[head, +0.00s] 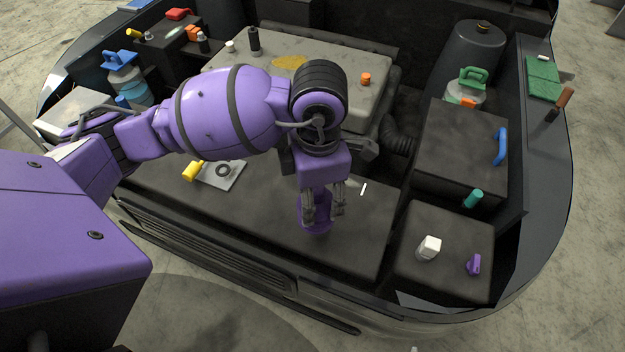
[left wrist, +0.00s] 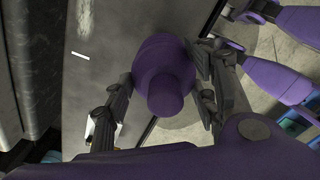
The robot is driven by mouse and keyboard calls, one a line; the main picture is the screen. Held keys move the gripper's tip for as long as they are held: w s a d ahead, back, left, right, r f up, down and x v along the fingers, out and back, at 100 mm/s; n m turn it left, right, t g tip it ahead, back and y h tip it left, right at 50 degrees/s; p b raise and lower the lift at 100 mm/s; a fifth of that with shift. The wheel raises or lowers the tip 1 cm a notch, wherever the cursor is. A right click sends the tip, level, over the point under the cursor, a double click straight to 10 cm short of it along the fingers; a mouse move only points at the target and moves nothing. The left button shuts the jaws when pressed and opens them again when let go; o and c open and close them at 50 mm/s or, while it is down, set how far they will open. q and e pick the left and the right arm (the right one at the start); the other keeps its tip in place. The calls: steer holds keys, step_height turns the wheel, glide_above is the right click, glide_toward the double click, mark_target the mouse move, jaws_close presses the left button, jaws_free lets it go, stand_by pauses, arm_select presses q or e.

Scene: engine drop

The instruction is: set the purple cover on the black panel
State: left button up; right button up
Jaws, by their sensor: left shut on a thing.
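The purple cover (head: 315,222) is a round, stepped piece, a wide body with a narrower knob. It hangs between the fingers of my left gripper (head: 323,209), which is shut on it. In the left wrist view the cover (left wrist: 163,72) is centred, its knob toward the camera and a finger on each side. Below it is the flat black panel (head: 275,235) along the front of the engine bay. The cover is over the panel's right half; I cannot tell whether it touches. My right gripper is not seen.
On the panel, a grey plate with a black ring (head: 222,172) and a yellow piece (head: 193,170) lie left, and a white strip (head: 364,189) lies right. A black box (head: 425,265) at right bears a white block (head: 429,247) and a purple piece (head: 474,265). The panel's front stretch is clear.

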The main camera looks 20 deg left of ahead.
arm_select(q)
steer(key=shift+w+a+f, duration=0.1)
steer(key=shift+w+f, duration=0.35)
steer(key=shift+f, duration=0.6)
steer(key=shift+w+a+f, duration=0.15)
steer(key=shift+w+f, duration=0.3)
steer(key=shift+f, duration=0.65)
steer(key=shift+w+a+f, duration=0.1)
steer(key=shift+w+f, duration=0.35)
steer(key=shift+f, duration=0.6)
steer(key=shift+f, duration=0.1)
steer(key=o, duration=1.2)
steer(key=shift+f, duration=0.1)
step_height(320, 180, up, 12)
steer(key=shift+r, duration=0.25)
